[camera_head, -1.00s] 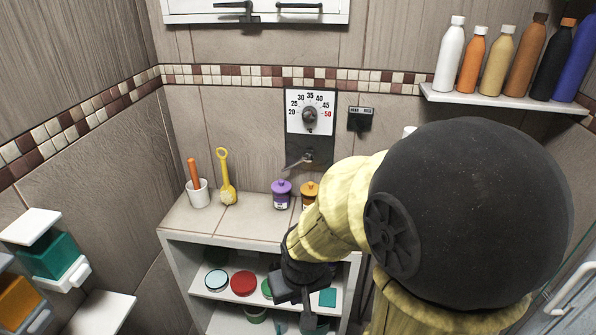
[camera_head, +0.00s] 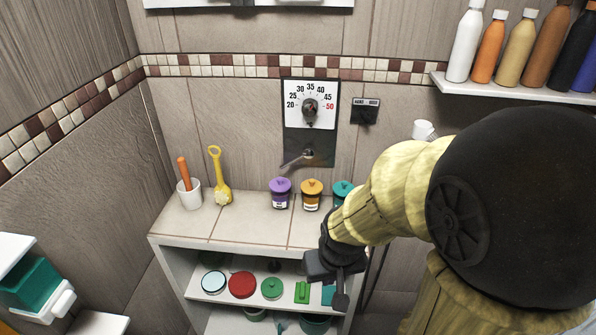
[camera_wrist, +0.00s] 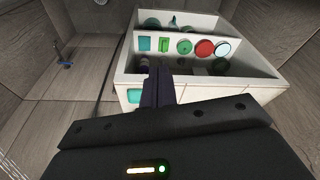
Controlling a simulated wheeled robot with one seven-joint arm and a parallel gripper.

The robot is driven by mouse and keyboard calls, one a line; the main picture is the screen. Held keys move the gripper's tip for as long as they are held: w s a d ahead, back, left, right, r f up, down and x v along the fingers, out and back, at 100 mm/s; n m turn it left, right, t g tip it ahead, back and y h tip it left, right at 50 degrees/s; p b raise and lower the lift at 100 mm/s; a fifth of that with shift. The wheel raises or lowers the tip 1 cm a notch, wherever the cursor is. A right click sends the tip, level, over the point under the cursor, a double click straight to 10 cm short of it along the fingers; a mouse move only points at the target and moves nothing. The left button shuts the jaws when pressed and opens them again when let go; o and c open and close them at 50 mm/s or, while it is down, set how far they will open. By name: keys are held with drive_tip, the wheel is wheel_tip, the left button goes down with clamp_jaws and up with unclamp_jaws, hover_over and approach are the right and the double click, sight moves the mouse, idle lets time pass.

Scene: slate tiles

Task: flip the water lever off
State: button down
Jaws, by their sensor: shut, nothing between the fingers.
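The water lever (camera_head: 297,159) is a small metal handle on the dark lower part of the wall panel, below the temperature dial (camera_head: 310,108). It slants down to the left from its round pivot. My gripper (camera_head: 341,297) is shut and empty. It points down in front of the right end of the shelf unit, below and to the right of the lever and well apart from it. In the wrist view my gripper (camera_wrist: 158,82) points toward the shelf unit, and the lever cannot be made out there.
Purple (camera_head: 280,193), orange (camera_head: 311,194) and teal (camera_head: 342,192) jars stand on the shelf unit's top (camera_head: 240,226) below the panel. A white cup (camera_head: 188,194) and yellow scoop (camera_head: 221,178) are at left. A small black switch box (camera_head: 365,112) is right of the dial. Bottles line a high shelf (camera_head: 520,90).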

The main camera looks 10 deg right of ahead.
drive_tip(key=shift+f, duration=0.1)
drive_tip(key=w+a+f+m+t+y+b, duration=0.1)
drive_tip(key=w+a+f+m+t+b, duration=0.1)
drive_tip(key=w+m, duration=0.4)
drive_tip(key=w+a+f+m+t+y+b, duration=0.2)
drive_tip(key=w+a+f+m+t+b, duration=0.1)
drive_tip(key=w+f+m+t+b, duration=0.2)
drive_tip(key=w+a+f+m+t+y+b, duration=0.1)
drive_tip(key=w+a+f+m+t+b, duration=0.1)
drive_tip(key=w+f+m+t+b, duration=0.2)
drive_tip(key=shift+w+a+f+m+t+y, duration=0.1)
drive_tip(key=shift+w+f+m+t+y, duration=0.1)
drive_tip(key=shift+w+f+m+t, duration=0.75)
drive_tip(key=shift+w+a+f+m+t+y, duration=0.1)
drive_tip(key=shift+w+f+m+t+y, duration=0.1)
drive_tip(key=shift+w+f+m+t, duration=0.75)
drive_tip(key=d+r+m+t+h, duration=0.1)
drive_tip(key=d+m+h, duration=0.1)
drive_tip(key=m, duration=0.1)
drive_tip(key=d+r+m+t+h+b, duration=0.1)
drive_tip(key=d+m+h, duration=0.1)
drive_tip(key=m, duration=0.2)
drive_tip(key=d+m+t+h+b, duration=0.1)
drive_tip(key=d+m+h, duration=0.2)
drive_tip(key=shift+d+r+m+t, duration=0.1)
drive_tip(key=shift+r+m+t, duration=0.2)
drive_tip(key=shift+r+m, duration=0.1)
drive_tip(key=shift+s+d+r, duration=0.1)
